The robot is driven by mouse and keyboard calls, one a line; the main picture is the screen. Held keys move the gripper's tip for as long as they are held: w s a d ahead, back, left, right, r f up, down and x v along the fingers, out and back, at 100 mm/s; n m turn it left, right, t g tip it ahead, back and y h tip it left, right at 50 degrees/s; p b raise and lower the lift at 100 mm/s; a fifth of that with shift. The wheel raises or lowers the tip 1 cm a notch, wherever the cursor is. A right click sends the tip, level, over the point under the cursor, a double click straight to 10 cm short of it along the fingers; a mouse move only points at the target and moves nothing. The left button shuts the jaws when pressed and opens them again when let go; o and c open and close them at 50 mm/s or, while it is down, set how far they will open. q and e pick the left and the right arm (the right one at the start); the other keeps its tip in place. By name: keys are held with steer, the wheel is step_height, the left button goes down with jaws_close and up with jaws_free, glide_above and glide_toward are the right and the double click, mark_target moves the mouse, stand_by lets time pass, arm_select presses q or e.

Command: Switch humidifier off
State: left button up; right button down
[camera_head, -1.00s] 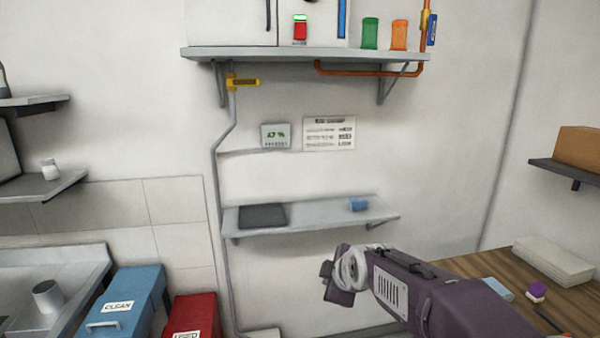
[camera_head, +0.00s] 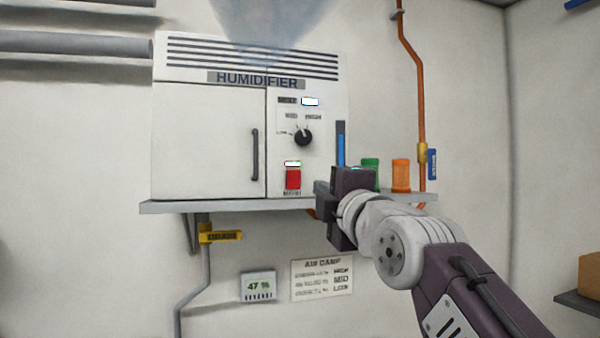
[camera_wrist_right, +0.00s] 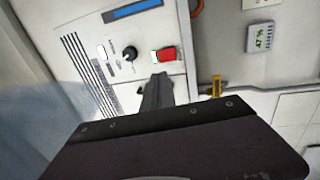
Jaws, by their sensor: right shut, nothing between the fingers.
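The humidifier (camera_head: 205,140) is a white box on a wall shelf, with its name across the top and a pale mist plume above it. A red rocker switch (camera_head: 293,178) sits low on its front panel, with a small lit white lamp above it. The switch also shows in the right wrist view (camera_wrist_right: 164,54). A black dial (camera_head: 303,137) is above the switch. My right gripper (camera_head: 318,187) is shut and empty, its tip just right of the red switch. I cannot tell whether it touches. My left gripper is out of view.
The shelf (camera_head: 180,206) carries a green container (camera_head: 370,172) and an orange container (camera_head: 401,175) right of my gripper. An orange pipe (camera_head: 420,100) with a yellow fitting runs down the wall. A meter reading 47 % (camera_head: 259,287) and an air damp notice (camera_head: 322,279) hang below.

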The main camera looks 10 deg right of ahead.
steer(key=p, duration=0.5)
glide_toward(295, 176)
steer(key=r, duration=0.1)
steer(key=w+p, duration=0.3)
steer(key=w, duration=0.3)
steer(key=shift+w+a+r+p, duration=0.1)
steer(key=shift+w+r+p, duration=0.05)
steer(key=shift+p, duration=0.25)
steer(key=shift+w, duration=0.25)
steer(key=shift+s, duration=0.1)
